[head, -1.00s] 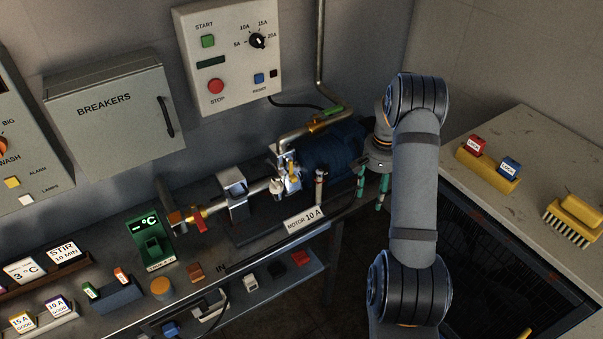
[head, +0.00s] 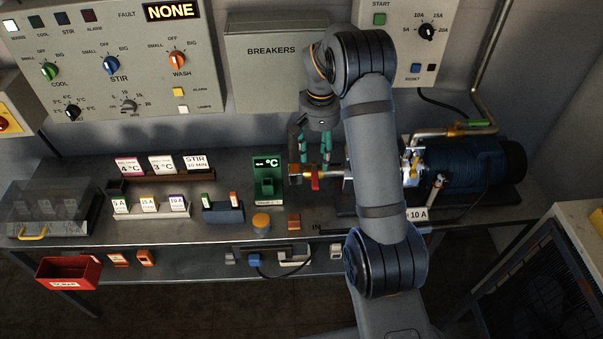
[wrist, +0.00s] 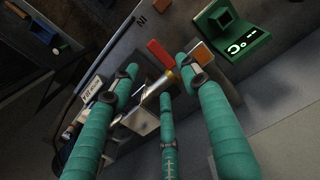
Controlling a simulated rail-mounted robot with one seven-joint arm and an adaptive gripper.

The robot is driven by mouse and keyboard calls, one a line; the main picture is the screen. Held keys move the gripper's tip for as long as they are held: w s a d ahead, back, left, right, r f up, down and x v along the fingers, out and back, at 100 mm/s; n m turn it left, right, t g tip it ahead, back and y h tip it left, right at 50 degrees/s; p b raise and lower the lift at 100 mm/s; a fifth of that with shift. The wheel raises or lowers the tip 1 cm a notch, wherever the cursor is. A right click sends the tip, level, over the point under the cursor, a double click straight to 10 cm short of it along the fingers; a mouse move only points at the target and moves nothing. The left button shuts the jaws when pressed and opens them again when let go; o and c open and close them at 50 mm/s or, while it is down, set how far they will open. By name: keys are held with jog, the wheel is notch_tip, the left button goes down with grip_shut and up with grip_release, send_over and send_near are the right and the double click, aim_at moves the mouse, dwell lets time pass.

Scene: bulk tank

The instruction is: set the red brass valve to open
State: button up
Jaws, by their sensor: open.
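The brass valve with its red lever (head: 315,180) sits on the short pipe at the back of the bench, just right of the green °C device (head: 268,180). Its red lever seems to point toward the bench front, across the pipe. In the wrist view the red lever (wrist: 160,53) and the brass body (wrist: 158,88) show between and beyond my fingers. My gripper (head: 314,164) is open and empty, pointing down just above and behind the valve. Its teal fingers (wrist: 157,76) are spread around the valve in the wrist picture; contact cannot be told. My forearm hides part of the pipe right of the valve.
The blue motor (head: 485,162) and its pipework stand to the right. The breaker box (head: 270,75) hangs on the wall behind my gripper. An orange round knob (head: 261,221) and a blue holder (head: 222,213) stand in front and left.

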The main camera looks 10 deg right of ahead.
aim_at(317, 179)
notch_tip(317, 179, down, 9)
jog(key=shift+d+r+p, duration=0.15)
jog(key=shift+p, duration=0.45)
jog(key=shift+c, duration=0.4)
grip_shut()
